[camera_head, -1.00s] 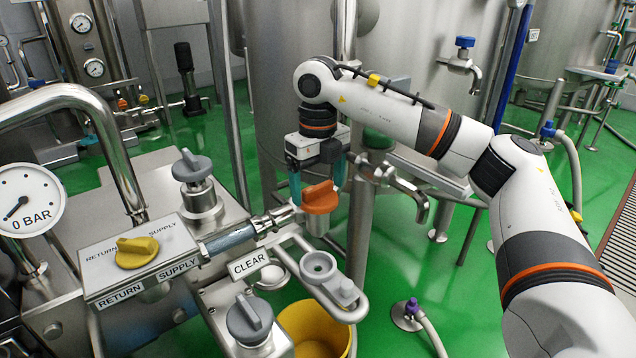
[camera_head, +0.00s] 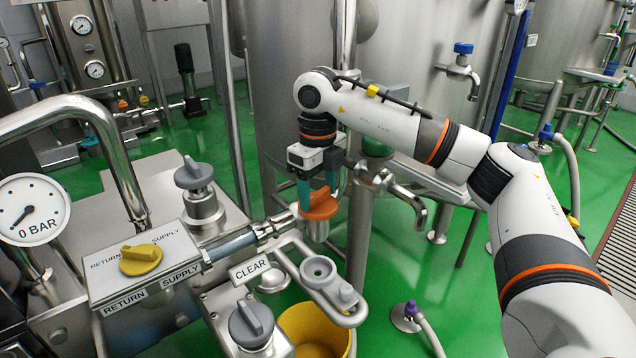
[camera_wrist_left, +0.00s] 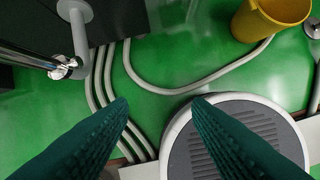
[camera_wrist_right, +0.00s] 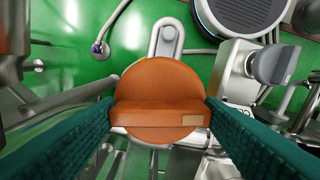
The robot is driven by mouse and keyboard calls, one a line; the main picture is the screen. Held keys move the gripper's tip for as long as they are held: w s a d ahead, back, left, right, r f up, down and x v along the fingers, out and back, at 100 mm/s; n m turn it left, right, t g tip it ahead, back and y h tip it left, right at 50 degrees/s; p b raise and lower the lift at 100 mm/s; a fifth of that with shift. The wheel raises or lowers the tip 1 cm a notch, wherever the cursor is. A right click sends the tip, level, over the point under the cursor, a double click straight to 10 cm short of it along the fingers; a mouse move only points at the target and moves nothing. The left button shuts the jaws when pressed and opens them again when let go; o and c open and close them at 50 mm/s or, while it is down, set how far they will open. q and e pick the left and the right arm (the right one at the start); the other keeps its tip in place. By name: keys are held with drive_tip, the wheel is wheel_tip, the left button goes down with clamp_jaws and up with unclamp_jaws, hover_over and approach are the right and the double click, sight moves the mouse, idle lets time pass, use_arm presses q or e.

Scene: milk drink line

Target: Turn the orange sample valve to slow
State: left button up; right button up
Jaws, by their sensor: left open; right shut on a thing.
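The orange sample valve (camera_head: 319,205) is a round knob with a raised bar, on a metal body at the end of the pipe. My right gripper (camera_head: 318,200) comes down on it from above. In the right wrist view the orange knob (camera_wrist_right: 160,100) fills the middle, and the teal fingers of my right gripper (camera_wrist_right: 160,112) touch both ends of its bar. No slow marking is readable on the knob. My left gripper (camera_wrist_left: 160,100) shows only in the left wrist view, open and empty above the floor.
A CLEAR label (camera_head: 250,268), grey knobs (camera_head: 251,322) and a yellow supply/return knob (camera_head: 140,258) sit left of the valve. A sample bracket (camera_head: 320,275) and a yellow bucket (camera_head: 312,325) are below it. A metal tap (camera_head: 405,195) stands close on the right. The gauge (camera_head: 32,210) reads near zero.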

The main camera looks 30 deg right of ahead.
sight(318, 193)
drive_tip(key=n+p, duration=0.1)
drive_tip(key=n, duration=0.2)
drive_tip(key=shift+p, duration=0.3)
use_arm(q)
drive_tip(key=x, duration=0.8)
drive_tip(key=shift+s+f+g, duration=0.3)
drive_tip(key=shift+s+f, duration=0.05)
drive_tip(key=shift+f, duration=0.05)
use_arm(e)
drive_tip(key=shift+n, duration=0.4)
use_arm(q)
drive_tip(key=shift+d, duration=0.15)
use_arm(e)
drive_tip(key=o, duration=1)
drive_tip(key=shift+r, duration=0.3)
use_arm(q)
wheel_tip(318, 193, down, 10)
drive_tip(key=s+p, duration=0.2)
drive_tip(key=p, duration=0.1)
drive_tip(key=shift+g, duration=0.3)
use_arm(e)
wheel_tip(318, 193, up, 11)
drive_tip(key=shift+r, duration=0.2)
